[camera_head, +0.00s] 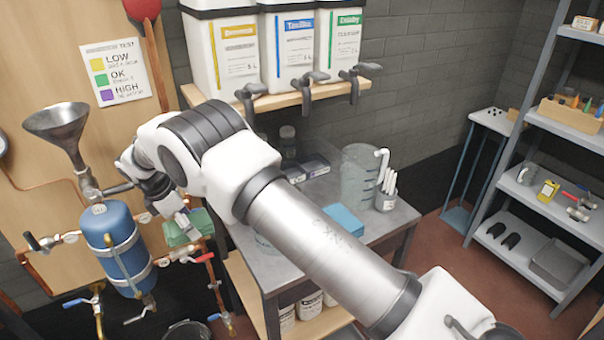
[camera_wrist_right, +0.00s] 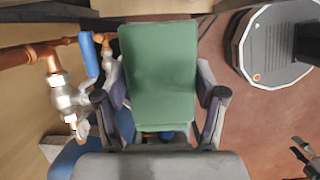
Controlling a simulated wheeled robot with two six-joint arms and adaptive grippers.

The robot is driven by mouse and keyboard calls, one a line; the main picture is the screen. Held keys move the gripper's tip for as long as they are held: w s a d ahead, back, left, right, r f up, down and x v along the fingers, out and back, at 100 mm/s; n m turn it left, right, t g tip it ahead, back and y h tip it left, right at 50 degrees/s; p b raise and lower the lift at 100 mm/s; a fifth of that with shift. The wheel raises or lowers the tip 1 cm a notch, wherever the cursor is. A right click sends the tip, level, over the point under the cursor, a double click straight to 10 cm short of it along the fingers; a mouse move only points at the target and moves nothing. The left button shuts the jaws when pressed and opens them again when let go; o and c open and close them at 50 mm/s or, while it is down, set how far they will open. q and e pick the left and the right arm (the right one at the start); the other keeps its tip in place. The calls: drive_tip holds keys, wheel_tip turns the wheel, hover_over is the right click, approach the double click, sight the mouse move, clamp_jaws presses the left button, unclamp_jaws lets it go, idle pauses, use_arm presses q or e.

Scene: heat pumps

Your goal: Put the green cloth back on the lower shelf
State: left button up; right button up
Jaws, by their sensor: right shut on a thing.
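The green cloth (camera_head: 187,228) is a folded pad held by my right gripper (camera_head: 190,222), near the blue tank at the left of the head view. In the right wrist view the green cloth (camera_wrist_right: 160,75) sits between the two fingers of my right gripper (camera_wrist_right: 160,105), which are shut on it. The lower shelf (camera_head: 318,327) of the grey bench shows partly below the benchtop, with white tubs on it; my arm hides some of the bench.
The blue tank (camera_head: 115,245) with copper pipes, valves and a funnel (camera_head: 60,130) stands close to my right gripper. The benchtop (camera_head: 285,270) holds a clear jug (camera_head: 358,178) and a blue cloth (camera_head: 343,221). A grey shelving rack (camera_head: 575,140) stands at the right.

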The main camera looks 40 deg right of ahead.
drive_tip(key=s+d+p, duration=0.1)
drive_tip(key=d, duration=0.4)
drive_tip(key=s+d+p, duration=0.1)
drive_tip(key=d, duration=0.5)
drive_tip(key=s+d+p, duration=0.1)
drive_tip(key=s+d, duration=0.1)
drive_tip(key=d, duration=0.4)
drive_tip(key=shift+s, duration=0.1)
drive_tip(key=shift+f+p, duration=0.4)
drive_tip(key=shift+f, duration=0.45)
drive_tip(key=shift+a, duration=0.1)
drive_tip(key=shift+f, duration=0.15)
drive_tip(key=o, duration=1.2)
